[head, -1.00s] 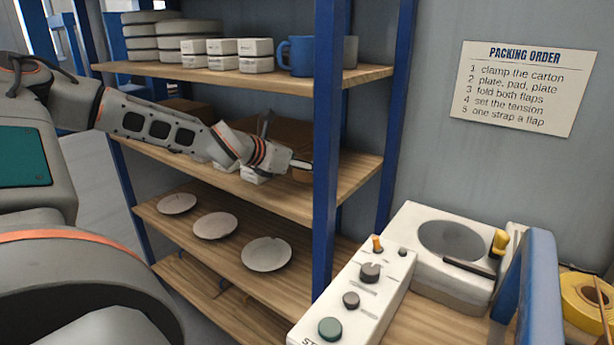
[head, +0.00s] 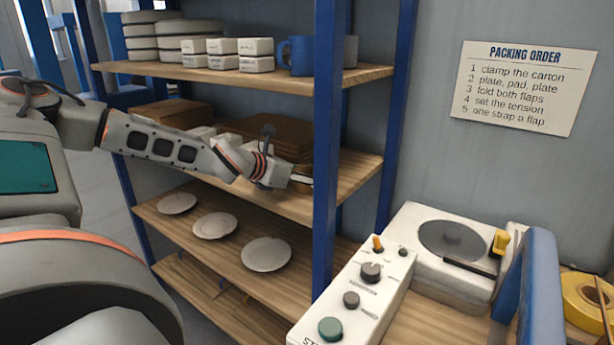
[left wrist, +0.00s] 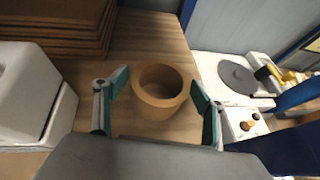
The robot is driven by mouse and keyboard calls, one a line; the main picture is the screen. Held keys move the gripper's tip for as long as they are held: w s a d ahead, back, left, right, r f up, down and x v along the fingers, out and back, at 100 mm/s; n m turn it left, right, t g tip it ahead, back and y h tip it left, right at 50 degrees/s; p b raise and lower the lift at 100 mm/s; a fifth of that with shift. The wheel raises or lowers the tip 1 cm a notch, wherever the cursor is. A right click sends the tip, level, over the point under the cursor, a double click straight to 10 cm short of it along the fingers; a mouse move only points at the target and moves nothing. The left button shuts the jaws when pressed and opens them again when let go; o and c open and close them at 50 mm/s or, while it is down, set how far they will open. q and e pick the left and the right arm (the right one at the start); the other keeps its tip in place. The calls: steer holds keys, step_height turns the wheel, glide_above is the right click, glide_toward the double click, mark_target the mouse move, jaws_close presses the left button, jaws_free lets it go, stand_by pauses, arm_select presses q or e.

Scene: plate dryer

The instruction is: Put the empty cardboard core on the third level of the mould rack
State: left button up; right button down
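The cardboard core (left wrist: 160,104) is a short, hollow, tan ring. In the left wrist view it stands upright on the wooden shelf, its opening facing up. My left gripper (left wrist: 160,98) is open, with one green-padded finger on each side of the core and a visible gap to each. The mould rack (head: 326,120) has blue posts and wooden shelves. My right gripper is not in view.
Brown boards (head: 265,140) and white blocks (left wrist: 30,95) share the core's shelf. Plates (head: 266,254) lie on the shelf below; a blue mug (head: 296,56) and white boxes (head: 222,46) stand above. A white control box (head: 352,300) stands right of the rack.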

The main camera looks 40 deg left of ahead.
arm_select(q)
steer(key=shift+r, duration=0.15)
steer(key=shift+r, duration=0.15)
steer(key=shift+s+r+p, duration=0.3)
steer(key=shift+s+p, duration=0.15)
steer(key=shift+s, duration=0.05)
steer(key=shift+p+v, duration=0.4)
steer(key=shift+v, duration=1.5)
steer(key=shift+b+v, duration=0.55)
steer(key=shift+v, duration=2.95)
steer(key=shift+f, duration=0.15)
steer(key=shift+s, duration=0.1)
